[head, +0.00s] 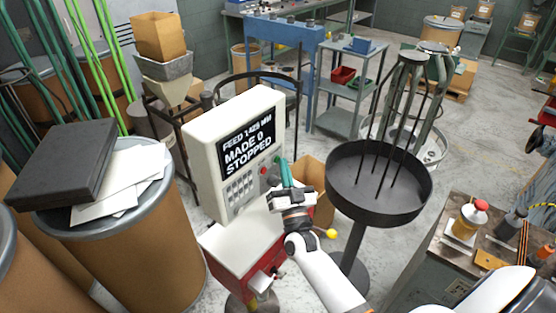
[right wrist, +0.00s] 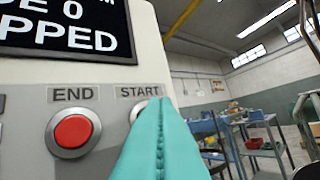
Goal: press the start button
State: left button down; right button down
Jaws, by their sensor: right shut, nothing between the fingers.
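The white control box (head: 232,150) has a dark screen (head: 250,138) reading "FEED 1425 MM, MADE 0, STOPPED". In the right wrist view, the start button (right wrist: 138,106) sits under the START label; only a pale edge of its ring shows, and the rest is hidden behind my fingers. My right gripper (right wrist: 158,108) is shut and empty, its teal fingertips in front of this button. I cannot tell if they touch it. In the head view, the right gripper (head: 284,164) is at the panel's right edge. My left gripper is not in view.
The red END button (right wrist: 73,132) is just left of the start button. Small keys (head: 240,188) lie below the screen. A dark round pan on a stand (head: 378,205) is close to the right of my gripper. A drum (head: 130,250) stands left.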

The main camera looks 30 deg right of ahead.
jog(key=shift+w+a, duration=0.1)
jog(key=shift+w, duration=0.15)
jog(key=shift+s, duration=0.1)
dwell(0.5)
jog(key=shift+s+d, duration=0.3)
jog(key=shift+s, duration=0.35)
jog(key=shift+p, duration=0.35)
jog(key=shift+s+d+p, duration=0.25)
jog(key=shift+s+d, duration=0.05)
jog(key=shift+s, duration=0.45)
jog(key=shift+s+d+p, duration=0.25)
jog(key=shift+s+d, duration=0.1)
jog(key=shift+s, duration=0.45)
jog(key=shift+s+d+p, duration=0.25)
jog(key=shift+s+d, duration=0.05)
jog(key=shift+s, duration=0.45)
jog(key=shift+a, duration=0.1)
